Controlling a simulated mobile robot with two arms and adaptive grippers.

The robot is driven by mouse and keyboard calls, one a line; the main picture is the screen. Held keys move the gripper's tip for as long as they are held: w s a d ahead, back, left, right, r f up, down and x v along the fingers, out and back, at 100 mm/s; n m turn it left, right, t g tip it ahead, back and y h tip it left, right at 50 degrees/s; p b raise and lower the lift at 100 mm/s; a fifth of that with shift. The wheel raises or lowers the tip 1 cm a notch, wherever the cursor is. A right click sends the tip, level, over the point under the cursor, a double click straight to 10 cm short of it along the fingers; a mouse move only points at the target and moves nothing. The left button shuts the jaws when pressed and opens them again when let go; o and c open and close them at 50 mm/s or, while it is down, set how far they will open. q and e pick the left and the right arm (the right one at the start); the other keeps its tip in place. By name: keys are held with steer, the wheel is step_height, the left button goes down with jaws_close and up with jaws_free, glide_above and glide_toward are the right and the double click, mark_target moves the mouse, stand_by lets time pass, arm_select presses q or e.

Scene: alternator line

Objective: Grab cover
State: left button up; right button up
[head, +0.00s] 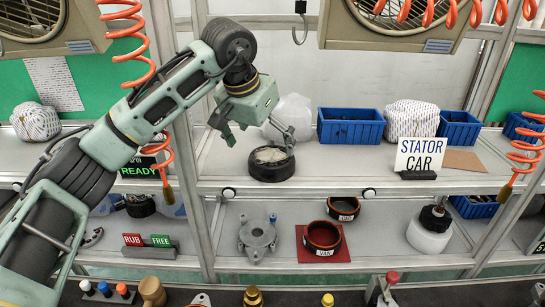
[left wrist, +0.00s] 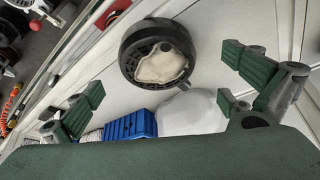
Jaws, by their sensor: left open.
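My left gripper (head: 256,133) is open and empty above the upper shelf. Its two fingers are spread over a black round part (head: 270,163) with a pale cloth-like piece in its top. That part also shows in the left wrist view (left wrist: 157,54), ahead of the spread fingers and apart from them. A grey metal housing with lugs (head: 257,239), which looks like an alternator cover, sits on the lower shelf. I cannot tell which of these two is the cover meant. My right gripper is not in view.
A white translucent jug (head: 290,112) stands close behind the gripper. Blue bins (head: 350,126), a wrapped bundle (head: 411,118) and a STATOR CAR sign (head: 421,156) are to the right. The upper shelf is clear between part and sign.

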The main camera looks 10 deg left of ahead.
mark_target(272, 155)
arm_select(q)
steer(key=f+p, duration=0.1)
steer(key=w+d+f+p, duration=0.1)
steer(key=shift+w+d+f, duration=0.1)
steer(key=shift+w+f, duration=0.2)
steer(key=shift+f, duration=0.1)
steer(key=shift+p+x, duration=0.3)
steer(key=shift+x, duration=0.65)
steer(key=shift+w+r, duration=0.1)
steer(key=shift+c, duration=1.4)
steer(key=c, duration=0.8)
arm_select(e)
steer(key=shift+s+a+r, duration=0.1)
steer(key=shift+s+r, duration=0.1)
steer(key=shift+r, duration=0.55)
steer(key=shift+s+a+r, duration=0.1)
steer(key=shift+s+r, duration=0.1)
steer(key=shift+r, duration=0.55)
